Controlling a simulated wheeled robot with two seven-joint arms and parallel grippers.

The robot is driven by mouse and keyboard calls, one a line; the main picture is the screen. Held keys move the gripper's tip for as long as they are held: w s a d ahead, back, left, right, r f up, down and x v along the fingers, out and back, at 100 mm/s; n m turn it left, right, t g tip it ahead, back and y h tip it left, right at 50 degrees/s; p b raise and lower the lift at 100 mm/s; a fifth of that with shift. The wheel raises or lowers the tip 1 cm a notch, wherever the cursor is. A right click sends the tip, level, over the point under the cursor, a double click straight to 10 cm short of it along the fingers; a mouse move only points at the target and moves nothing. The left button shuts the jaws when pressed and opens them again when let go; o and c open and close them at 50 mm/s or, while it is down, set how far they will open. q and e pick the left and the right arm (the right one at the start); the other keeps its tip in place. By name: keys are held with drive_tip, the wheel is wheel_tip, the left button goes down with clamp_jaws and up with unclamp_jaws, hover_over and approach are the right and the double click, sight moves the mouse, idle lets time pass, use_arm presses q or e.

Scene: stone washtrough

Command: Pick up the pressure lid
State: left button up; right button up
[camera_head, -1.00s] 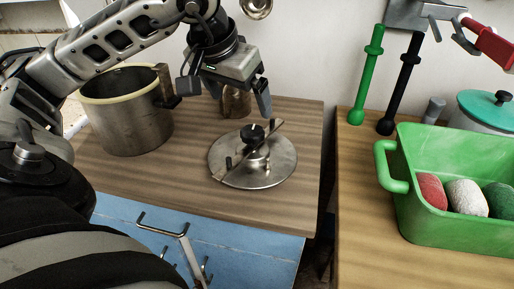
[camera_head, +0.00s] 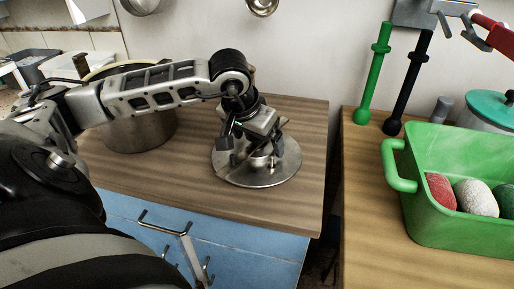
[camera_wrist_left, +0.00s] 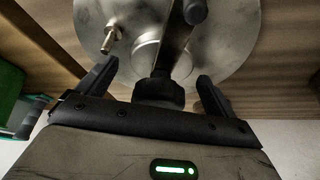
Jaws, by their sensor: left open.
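The pressure lid (camera_head: 284,173) is a round metal disc lying flat on the wooden counter, with a raised centre and a dark knob. My left gripper (camera_head: 256,153) is lowered over the lid's middle and hides part of it. In the left wrist view the lid (camera_wrist_left: 232,38) fills the top, with a bar across it and a small valve. The black knob (camera_wrist_left: 160,90) sits between the two fingers of the open left gripper (camera_wrist_left: 158,84), with gaps on both sides.
A large metal pot (camera_head: 150,132) stands behind my left arm. A green basin (camera_head: 440,215) with several coloured balls is on the right counter (camera_head: 370,235). A gap separates the counters. Blue drawers (camera_head: 240,245) lie below the left counter (camera_head: 310,130).

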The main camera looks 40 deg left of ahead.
use_arm(q)
drive_tip(key=shift+f, duration=0.15)
drive_tip(key=c, duration=1.5)
drive_tip(key=shift+w, duration=0.1)
drive_tip(key=shift+c, duration=0.2)
